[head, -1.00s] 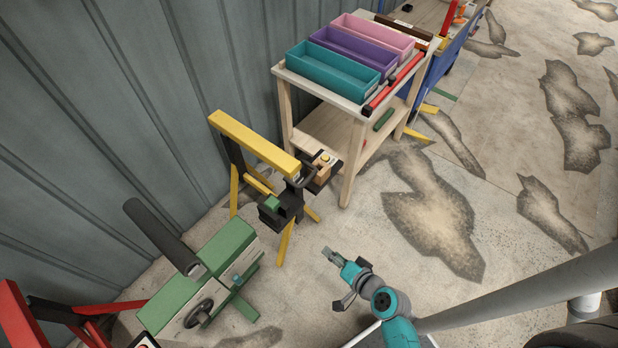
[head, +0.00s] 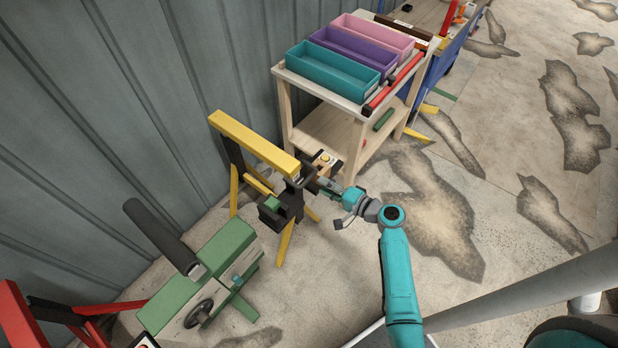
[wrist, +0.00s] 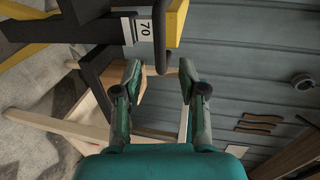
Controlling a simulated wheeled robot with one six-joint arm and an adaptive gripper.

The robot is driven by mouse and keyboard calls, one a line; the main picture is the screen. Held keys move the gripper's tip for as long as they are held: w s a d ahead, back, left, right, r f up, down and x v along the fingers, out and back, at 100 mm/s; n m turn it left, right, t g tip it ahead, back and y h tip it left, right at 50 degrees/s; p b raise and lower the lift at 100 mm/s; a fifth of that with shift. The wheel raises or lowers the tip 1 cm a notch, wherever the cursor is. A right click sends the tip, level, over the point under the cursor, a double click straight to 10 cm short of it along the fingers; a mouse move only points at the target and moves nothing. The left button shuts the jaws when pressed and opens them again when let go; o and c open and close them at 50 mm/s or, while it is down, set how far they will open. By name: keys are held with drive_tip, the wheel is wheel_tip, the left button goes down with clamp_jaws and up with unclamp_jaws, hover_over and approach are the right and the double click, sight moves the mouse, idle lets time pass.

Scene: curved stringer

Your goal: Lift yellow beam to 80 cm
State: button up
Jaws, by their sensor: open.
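The yellow beam (head: 250,141) is the top bar of a trestle stand against the grey wall, its near end by a black bracket (head: 284,207). In the wrist view the beam's end (wrist: 179,22) is at the top, beside a white label reading 70 (wrist: 145,28) and a dark bent handle (wrist: 160,50). My gripper (head: 316,184) is just right of the bracket, below the beam's near end. In the wrist view my gripper (wrist: 160,72) is open, its two fingers apart, with the handle beyond and between them. Contact cannot be told.
A wooden cart (head: 356,140) with teal, purple and pink bins stands behind my gripper. A green machine (head: 205,280) stands at the lower left, with a red frame (head: 18,318) at the corner.

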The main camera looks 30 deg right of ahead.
sight(309, 177)
drive_tip(key=x, duration=0.7)
drive_tip(key=shift+w, duration=0.1)
clamp_jaws()
